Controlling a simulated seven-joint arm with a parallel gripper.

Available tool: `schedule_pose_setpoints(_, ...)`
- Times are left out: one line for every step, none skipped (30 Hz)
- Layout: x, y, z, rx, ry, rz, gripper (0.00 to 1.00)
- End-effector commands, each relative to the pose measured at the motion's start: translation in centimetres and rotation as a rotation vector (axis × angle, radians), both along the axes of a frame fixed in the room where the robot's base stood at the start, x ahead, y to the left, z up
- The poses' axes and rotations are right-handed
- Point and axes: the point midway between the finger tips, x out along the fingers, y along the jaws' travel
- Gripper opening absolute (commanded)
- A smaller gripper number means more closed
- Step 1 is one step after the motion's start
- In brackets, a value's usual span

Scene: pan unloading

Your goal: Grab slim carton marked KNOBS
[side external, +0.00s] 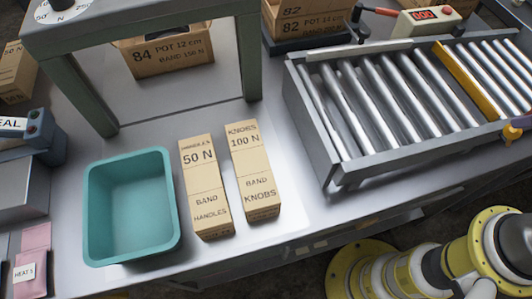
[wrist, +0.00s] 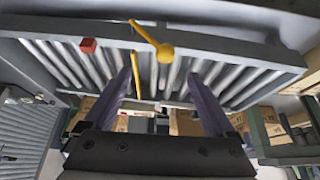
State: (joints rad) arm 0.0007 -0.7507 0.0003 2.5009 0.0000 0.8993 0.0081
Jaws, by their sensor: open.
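The slim carton marked KNOBS (side external: 253,172) stands on the grey table in the side external view, with "100 N" and "BAND KNOBS" on it. A similar slim carton marked HANDLES (side external: 205,187), reading "50 N", stands just left of it, with a narrow gap between. My gripper (wrist: 163,76) shows in the wrist view with its two fingers apart and nothing between them. It faces the roller conveyor, away from the cartons. The gripper is out of frame in the side external view, where only part of my arm shows at lower right. I cannot make out the KNOBS carton in the wrist view.
An empty teal bin (side external: 168,217) stands left of the cartons. The roller conveyor (side external: 318,122) lies to their right, with bare table between. A grey-green frame (side external: 248,58) rises behind, with a carton marked 84 POT (side external: 165,55) beneath. Pink packets (side external: 33,262) lie far left.

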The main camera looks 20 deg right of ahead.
Motion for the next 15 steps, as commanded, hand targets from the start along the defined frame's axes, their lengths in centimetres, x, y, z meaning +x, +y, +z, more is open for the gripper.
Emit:
schedule_pose_setpoints(-0.1, 0.0, 0.0, 0.008, 0.003, -0.014, 0.90)
schedule_pose_setpoints(-0.2, 0.0, -0.1, 0.016, 0.008, -0.030, 0.90)
schedule_pose_setpoints(-0.4, 0.0, -0.2, 0.030, 0.019, -0.056, 0.90)
schedule_pose_setpoints(-0.4, 0.0, 0.1, 0.043, 0.023, -0.082, 0.90)
schedule_pose_setpoints(-0.3, 0.0, 0.7, 0.059, 0.018, -0.112, 0.90)
schedule_pose_setpoints(0.0, 0.0, 1.9, 0.084, 0.007, -0.157, 0.90)
schedule_pose_setpoints(0.4, 0.0, 2.8, 0.102, 0.003, -0.190, 0.90)
schedule_pose_setpoints(0.9, 0.0, 3.6, 0.118, 0.003, -0.219, 0.90)
schedule_pose_setpoints(1.5, 0.2, 4.7, 0.140, 0.008, -0.251, 0.90)
schedule_pose_setpoints(2.1, 0.4, 5.5, 0.155, 0.013, -0.270, 0.90)
schedule_pose_setpoints(2.7, 0.7, 6.3, 0.169, 0.019, -0.287, 0.90)
schedule_pose_setpoints(3.6, 1.1, 7.3, 0.186, 0.029, -0.305, 0.90)
schedule_pose_setpoints(4.4, 1.5, 8.1, 0.199, 0.038, -0.319, 0.90)
schedule_pose_setpoints(5.2, 2.0, 8.8, 0.212, 0.049, -0.329, 0.90)
schedule_pose_setpoints(6.3, 2.7, 9.7, 0.228, 0.063, -0.343, 0.90)
